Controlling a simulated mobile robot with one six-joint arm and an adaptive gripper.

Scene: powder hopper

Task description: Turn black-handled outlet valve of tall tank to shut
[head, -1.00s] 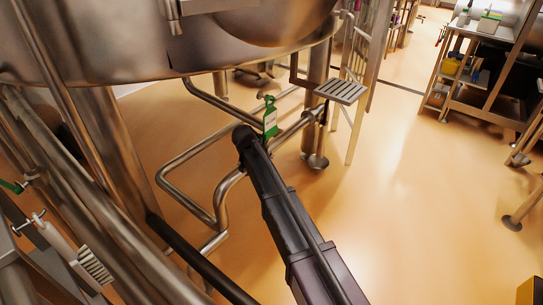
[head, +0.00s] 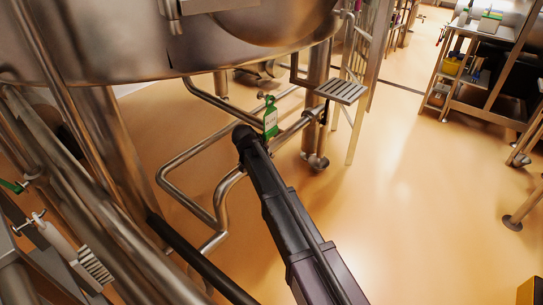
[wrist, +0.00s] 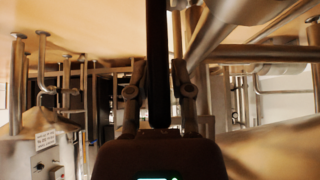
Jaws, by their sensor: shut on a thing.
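A black handle (wrist: 158,60) runs down the middle of the wrist view, upright in the picture. The two fingers of my gripper (wrist: 159,92) are on either side of it, shut on it. In the head view my dark arm reaches to the steel pipework (head: 225,185) under a large steel tank (head: 110,45). The arm's end hides the gripper and the held handle there. The valve body is not clear in either view.
A slotted steel step (head: 341,90) sits right of the tag, close to the pipe. Thick steel legs and pipes (head: 95,200) crowd the left side. The orange floor (head: 410,200) at right is open, with a workbench (head: 480,70) beyond.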

